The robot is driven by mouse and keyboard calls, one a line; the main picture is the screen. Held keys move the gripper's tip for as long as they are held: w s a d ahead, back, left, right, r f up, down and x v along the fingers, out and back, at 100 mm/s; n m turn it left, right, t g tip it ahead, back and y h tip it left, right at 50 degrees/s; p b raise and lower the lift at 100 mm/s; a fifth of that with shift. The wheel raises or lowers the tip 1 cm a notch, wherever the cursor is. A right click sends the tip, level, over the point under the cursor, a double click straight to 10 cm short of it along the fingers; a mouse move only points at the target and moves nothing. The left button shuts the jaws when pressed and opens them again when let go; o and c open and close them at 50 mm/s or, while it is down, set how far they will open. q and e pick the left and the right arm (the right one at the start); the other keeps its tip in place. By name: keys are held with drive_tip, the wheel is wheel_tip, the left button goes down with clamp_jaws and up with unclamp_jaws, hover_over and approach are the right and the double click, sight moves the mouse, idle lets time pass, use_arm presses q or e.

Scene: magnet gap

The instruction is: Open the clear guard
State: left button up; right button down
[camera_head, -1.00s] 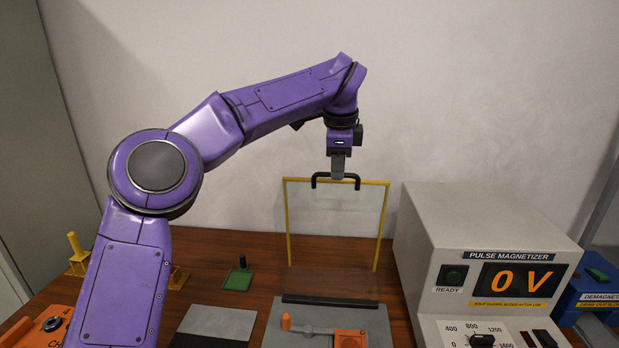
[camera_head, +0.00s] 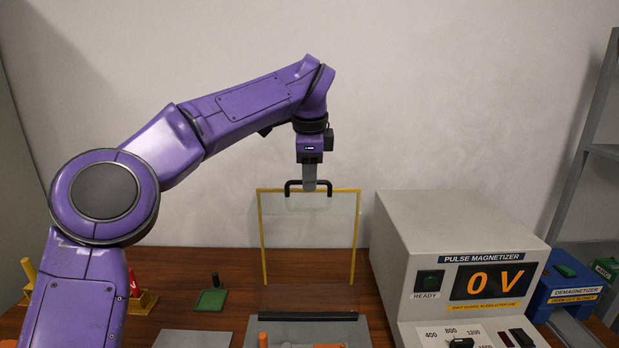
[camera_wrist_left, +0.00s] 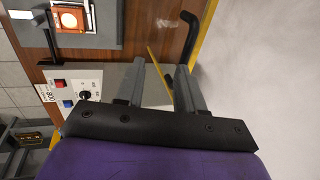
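The clear guard (camera_head: 308,240) is a see-through panel with a thin yellow frame. It stands upright behind the grey fixture plate in the head view. A black handle (camera_head: 293,184) sits on its top edge; part of it shows in the wrist view (camera_wrist_left: 190,38). My left gripper (camera_head: 310,188) points down at the middle of the handle, its fingertips overlapping the bar. In the wrist view its two fingers (camera_wrist_left: 162,75) are apart, and the handle shows close to the right-hand finger. Whether they touch is unclear. My right gripper is out of view.
The white pulse magnetizer (camera_head: 450,220), reading 0 V, stands right of the guard. A blue demagnetizer (camera_head: 565,290) is farther right. A green block (camera_head: 210,300) and yellow stand (camera_head: 143,302) are at left.

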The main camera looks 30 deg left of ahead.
use_arm(q)
drive_tip(key=p+v, duration=0.1)
drive_tip(key=v, duration=0.8)
drive_tip(key=shift+p, duration=0.35)
drive_tip(key=shift+d+r, duration=0.1)
